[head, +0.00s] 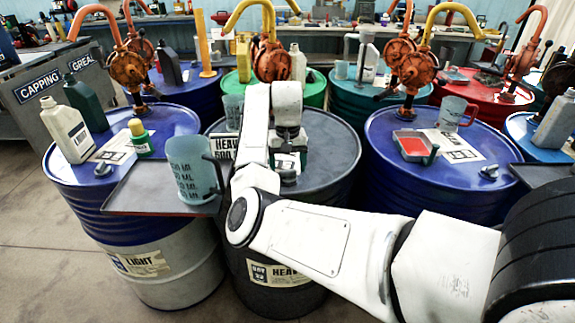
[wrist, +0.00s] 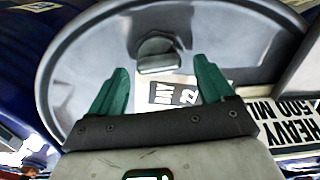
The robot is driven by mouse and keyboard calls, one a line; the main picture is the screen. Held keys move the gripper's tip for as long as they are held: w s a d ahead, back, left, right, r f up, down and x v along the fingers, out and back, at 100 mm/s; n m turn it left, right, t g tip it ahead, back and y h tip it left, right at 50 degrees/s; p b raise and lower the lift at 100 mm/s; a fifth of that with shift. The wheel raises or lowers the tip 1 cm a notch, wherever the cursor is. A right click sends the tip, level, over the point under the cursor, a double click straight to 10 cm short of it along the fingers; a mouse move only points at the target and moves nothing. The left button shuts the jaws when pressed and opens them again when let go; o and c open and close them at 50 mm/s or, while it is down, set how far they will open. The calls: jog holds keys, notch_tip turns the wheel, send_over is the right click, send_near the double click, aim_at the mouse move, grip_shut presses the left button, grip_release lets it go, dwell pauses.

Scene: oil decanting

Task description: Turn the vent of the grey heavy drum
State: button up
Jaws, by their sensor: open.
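The grey heavy drum (head: 335,150) stands in the middle of the head view, its front label reading HEAVY. Its dark vent (head: 288,177) is a small knob near the front of the lid. In the wrist view the vent (wrist: 158,54) lies ahead, between and slightly beyond the green fingertips. My gripper (head: 290,161) hangs over the lid, pointing down, partly hidden by my arm in the head view. In the wrist view my gripper (wrist: 162,70) has its fingers spread wide with nothing between them. I cannot tell the exact height above the vent.
A clear measuring jug (head: 194,182) stands on a grey tray (head: 140,200) left of my gripper. A HEAVY placard (wrist: 290,135) is close on the right in the wrist view. Blue drums (head: 90,190) flank the grey one. A rusty hand pump (head: 272,60) rises behind.

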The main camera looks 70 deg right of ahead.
jog(key=shift+f, duration=0.15)
jog(key=c, duration=1)
